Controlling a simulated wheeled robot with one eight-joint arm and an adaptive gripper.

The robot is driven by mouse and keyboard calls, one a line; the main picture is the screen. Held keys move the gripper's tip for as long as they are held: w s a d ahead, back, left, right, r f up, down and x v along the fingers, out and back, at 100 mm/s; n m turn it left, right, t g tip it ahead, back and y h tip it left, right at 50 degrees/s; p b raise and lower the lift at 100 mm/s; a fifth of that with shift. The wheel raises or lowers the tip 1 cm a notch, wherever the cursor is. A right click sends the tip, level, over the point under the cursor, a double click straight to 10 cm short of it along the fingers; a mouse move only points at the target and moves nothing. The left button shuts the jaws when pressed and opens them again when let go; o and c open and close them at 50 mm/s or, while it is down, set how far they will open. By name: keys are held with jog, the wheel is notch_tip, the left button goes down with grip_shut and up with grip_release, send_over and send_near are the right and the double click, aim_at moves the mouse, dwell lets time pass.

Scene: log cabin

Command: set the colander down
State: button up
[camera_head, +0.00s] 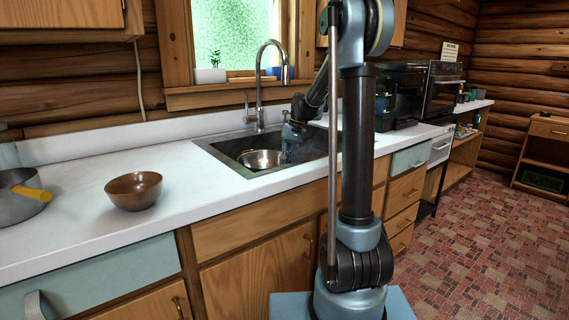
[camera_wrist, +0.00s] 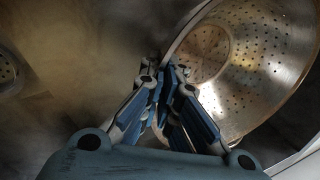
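The colander (camera_head: 262,158) is a shiny metal bowl with many small holes. In the head view it is inside the sink basin (camera_head: 228,150), partly hidden by my gripper (camera_head: 288,148). In the wrist view the colander (camera_wrist: 254,62) fills the right side, with its perforated inside facing the camera. My gripper (camera_wrist: 165,72) has its fingers close together, with the colander's near-left rim between their tips. The colander's underside is hidden, so I cannot tell whether it touches the sink floor.
A drain (camera_wrist: 7,70) shows at the wrist view's left edge. A faucet (camera_head: 259,85) rises behind the sink. A brown bowl (camera_head: 134,191) and a grey pan (camera_head: 20,198) stand on the white counter (camera_head: 88,222) at left. The counter between bowl and sink is clear.

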jog(key=o, duration=0.5)
jog(key=v, duration=1.2)
jog(key=shift+r, duration=0.1)
